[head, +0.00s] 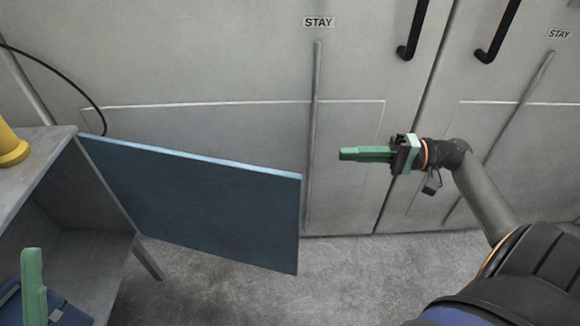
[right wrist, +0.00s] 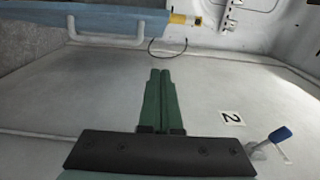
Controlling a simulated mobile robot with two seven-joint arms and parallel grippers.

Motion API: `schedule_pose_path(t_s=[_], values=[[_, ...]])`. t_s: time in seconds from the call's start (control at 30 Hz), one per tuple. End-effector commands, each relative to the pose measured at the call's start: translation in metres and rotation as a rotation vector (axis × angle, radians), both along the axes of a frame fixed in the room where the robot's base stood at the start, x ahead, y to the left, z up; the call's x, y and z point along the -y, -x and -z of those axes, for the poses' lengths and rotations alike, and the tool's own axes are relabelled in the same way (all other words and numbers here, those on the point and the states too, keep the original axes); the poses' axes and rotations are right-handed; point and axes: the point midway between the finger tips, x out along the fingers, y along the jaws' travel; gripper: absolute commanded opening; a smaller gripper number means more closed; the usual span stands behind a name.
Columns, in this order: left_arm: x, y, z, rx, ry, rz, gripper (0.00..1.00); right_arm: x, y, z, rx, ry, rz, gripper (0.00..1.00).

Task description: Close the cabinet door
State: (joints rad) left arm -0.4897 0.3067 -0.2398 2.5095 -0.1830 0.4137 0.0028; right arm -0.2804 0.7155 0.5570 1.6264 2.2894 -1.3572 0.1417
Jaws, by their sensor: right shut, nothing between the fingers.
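The blue cabinet door (head: 200,200) stands wide open in the head view, swung out to the right from the right front edge of the grey cabinet (head: 62,215). A blue panel (right wrist: 60,18) with a pale bar handle (right wrist: 105,38) at the top of the right wrist view appears to be the same door. My right gripper (head: 342,154) is shut and empty, to the right of the door's free edge and apart from it; its fingers (right wrist: 166,75) lie together in the wrist view. Part of my left gripper (head: 33,285) shows at the lower left, in front of the cabinet; its jaw opening is unclear.
A yellow object (head: 11,148) stands on the cabinet top, and a dark blue item (head: 62,312) shows at the lower left. Behind are grey wall panels (head: 230,60) with black handles (head: 412,32). The floor (head: 340,285) right of the door is clear.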

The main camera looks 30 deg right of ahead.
Motion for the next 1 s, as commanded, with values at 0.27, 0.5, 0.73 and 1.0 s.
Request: schedule_pose_path(t_s=[0.27,0.5,0.73,1.0], values=[[0.0,0.0,0.009,-0.006,0.009,0.006,0.5,-0.029,-0.018,-0.001,0.006,-0.009,-0.011,0.0],[0.001,-0.001,0.022,-0.017,0.011,0.016,0.5,-0.073,-0.047,-0.001,0.007,-0.007,-0.01,0.0],[0.003,0.0,0.027,-0.016,0.0,0.017,0.5,-0.1,-0.038,0.0,0.001,-0.008,-0.008,0.0],[0.004,0.0,0.03,-0.015,-0.004,0.015,0.5,-0.111,-0.027,-0.002,0.001,-0.009,-0.004,0.0]])
